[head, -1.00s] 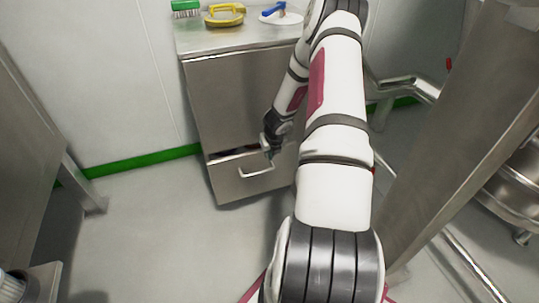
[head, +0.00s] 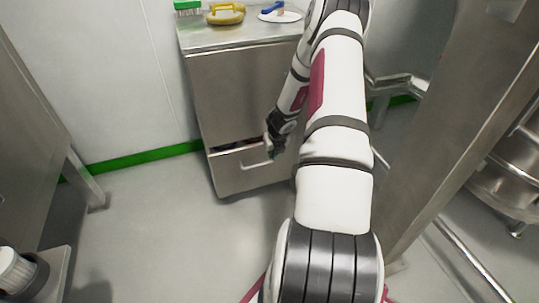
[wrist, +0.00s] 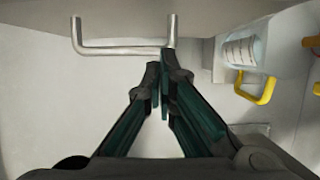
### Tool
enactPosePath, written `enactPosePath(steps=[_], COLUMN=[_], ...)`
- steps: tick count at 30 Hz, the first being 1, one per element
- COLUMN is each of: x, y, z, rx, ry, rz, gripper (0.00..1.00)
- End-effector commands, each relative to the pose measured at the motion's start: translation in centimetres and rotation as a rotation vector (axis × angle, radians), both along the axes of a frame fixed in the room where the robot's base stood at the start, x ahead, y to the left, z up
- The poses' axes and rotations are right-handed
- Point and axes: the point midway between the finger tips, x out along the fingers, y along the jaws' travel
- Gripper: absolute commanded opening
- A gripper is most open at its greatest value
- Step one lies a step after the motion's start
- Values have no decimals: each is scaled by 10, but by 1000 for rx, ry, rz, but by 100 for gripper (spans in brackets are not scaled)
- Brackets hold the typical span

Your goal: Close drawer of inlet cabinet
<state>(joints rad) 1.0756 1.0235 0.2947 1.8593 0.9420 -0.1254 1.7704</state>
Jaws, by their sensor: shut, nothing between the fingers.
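The inlet cabinet (head: 235,90) is a grey metal box against the wall. Its lower drawer (head: 232,181) stands slightly open, with a dark gap above its front. The drawer's bar handle (head: 257,164) also shows in the wrist view (wrist: 115,50), as a bent metal bar at the upper left. My gripper (head: 275,151) is at the right part of the drawer front, close to the handle. In the wrist view my gripper (wrist: 163,80) is shut and empty, its tips by the handle's right end. I cannot tell whether they touch it. My arm hides the cabinet's right side.
A green brush (head: 187,6), a yellow-handled tool (head: 226,13) and a blue-handled tool (head: 272,9) lie on the cabinet top. A steel column (head: 455,140) and pipes stand to the right. A metal bench (head: 30,130) is at the left. Floor before the cabinet is clear.

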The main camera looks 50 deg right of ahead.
Motion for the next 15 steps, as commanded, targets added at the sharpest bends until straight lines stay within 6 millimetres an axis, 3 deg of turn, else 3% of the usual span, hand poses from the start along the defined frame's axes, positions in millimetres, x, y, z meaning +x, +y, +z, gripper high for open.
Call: enactPosePath(steps=[15], x=[-22], y=[14], z=[73], rx=[-4], ry=[-3], rz=[1], gripper=[0])
